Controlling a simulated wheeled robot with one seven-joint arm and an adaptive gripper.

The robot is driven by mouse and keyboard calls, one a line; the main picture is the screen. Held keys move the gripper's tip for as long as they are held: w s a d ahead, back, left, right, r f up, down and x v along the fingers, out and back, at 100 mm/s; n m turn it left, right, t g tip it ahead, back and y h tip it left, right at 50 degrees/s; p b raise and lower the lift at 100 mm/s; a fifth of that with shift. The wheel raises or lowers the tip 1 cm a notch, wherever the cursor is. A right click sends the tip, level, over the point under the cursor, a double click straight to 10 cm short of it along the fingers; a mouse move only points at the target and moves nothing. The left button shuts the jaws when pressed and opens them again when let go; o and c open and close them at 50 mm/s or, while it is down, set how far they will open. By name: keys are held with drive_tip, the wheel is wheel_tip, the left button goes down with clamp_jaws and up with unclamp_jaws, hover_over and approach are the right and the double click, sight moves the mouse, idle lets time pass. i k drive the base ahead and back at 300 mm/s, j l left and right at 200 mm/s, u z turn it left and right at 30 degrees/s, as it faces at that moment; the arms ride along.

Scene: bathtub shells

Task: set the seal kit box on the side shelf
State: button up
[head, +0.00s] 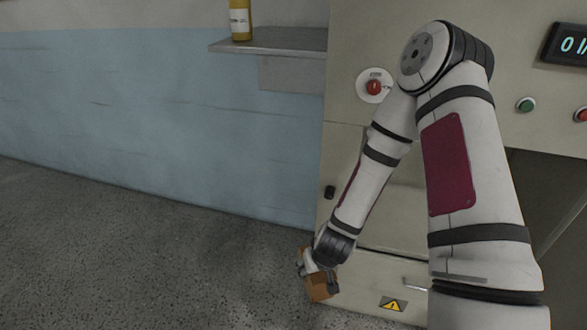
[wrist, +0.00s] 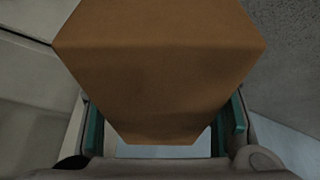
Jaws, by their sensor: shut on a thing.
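A small brown box (head: 319,287), which I take to be the seal kit box, is held in my gripper (head: 318,273) low in front of the machine's lower panel. In the wrist view the box (wrist: 160,70) fills the upper middle, between the green-lined fingers of my gripper (wrist: 163,128). The fingers are shut on its sides. No label shows on the faces in view. The side shelf (head: 270,46) is a grey ledge on the wall at the top, left of the machine, well above the gripper. Its left part is bare apart from a bottle.
A yellow bottle (head: 240,20) with a white label stands on the shelf's left part. The beige machine (head: 350,140) has a red button (head: 374,87), a green button (head: 525,105) and a warning sign (head: 392,304). The speckled floor (head: 130,260) at left is clear.

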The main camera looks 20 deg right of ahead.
sight(278, 42)
drive_tip(key=i+j, duration=0.3)
drive_tip(key=j, duration=0.15)
drive_tip(key=i+j, duration=0.3)
drive_tip(key=j, duration=0.15)
drive_tip(key=i+j, duration=0.3)
drive_tip(key=j, duration=0.15)
drive_tip(key=i+j, duration=0.3)
drive_tip(key=j, duration=0.2)
drive_tip(key=i+j, duration=0.3)
drive_tip(key=j, duration=0.15)
drive_tip(key=i+j+z, duration=0.1)
drive_tip(key=i+j, duration=0.2)
drive_tip(key=j, duration=0.15)
